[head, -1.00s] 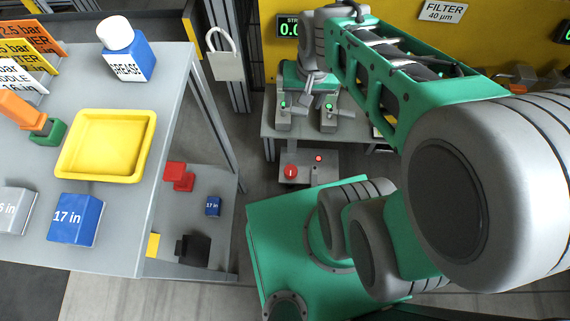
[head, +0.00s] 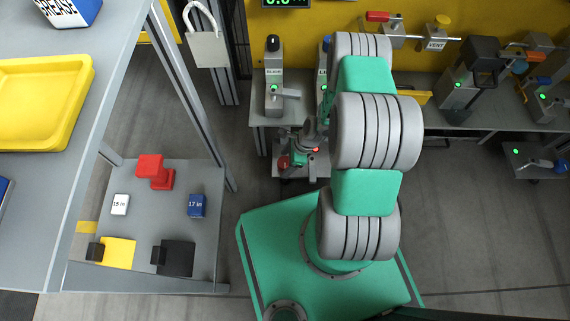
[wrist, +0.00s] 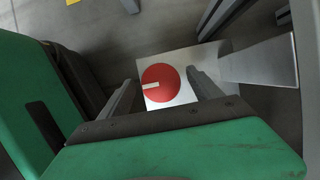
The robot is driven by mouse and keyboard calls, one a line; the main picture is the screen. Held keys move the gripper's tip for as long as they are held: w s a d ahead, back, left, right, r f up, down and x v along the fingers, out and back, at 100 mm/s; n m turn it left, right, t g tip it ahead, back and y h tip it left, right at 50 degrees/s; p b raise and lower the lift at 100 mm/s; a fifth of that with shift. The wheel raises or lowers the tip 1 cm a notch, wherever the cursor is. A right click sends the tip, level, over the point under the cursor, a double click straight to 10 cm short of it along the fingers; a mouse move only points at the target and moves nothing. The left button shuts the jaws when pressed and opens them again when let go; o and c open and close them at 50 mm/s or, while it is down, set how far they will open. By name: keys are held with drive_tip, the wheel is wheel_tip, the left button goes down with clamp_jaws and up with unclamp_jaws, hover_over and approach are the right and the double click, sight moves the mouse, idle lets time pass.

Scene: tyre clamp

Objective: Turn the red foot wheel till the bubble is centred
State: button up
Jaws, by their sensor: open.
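The red foot wheel (wrist: 162,83) is a flat red disc with a white mark at its left side, on a pale square plate (wrist: 185,60). In the wrist view it lies between and beyond the two fingers of my gripper (wrist: 164,82), which are apart and empty; contact cannot be told. In the head view a small part of the red wheel (head: 284,162) shows low by the bench, mostly hidden by my gripper (head: 300,155). I cannot make out a bubble in either view.
A bench with clamps (head: 274,88) stands behind my gripper. At left are a table with a yellow tray (head: 40,105) and a low shelf with a red block (head: 152,170). A grey padlock (head: 207,48) hangs on a post.

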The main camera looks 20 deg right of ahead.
drive_tip(key=shift+a+f, duration=0.15)
drive_tip(key=shift+f, duration=0.25)
drive_tip(key=shift+w, duration=0.1)
drive_tip(key=c, duration=1.4)
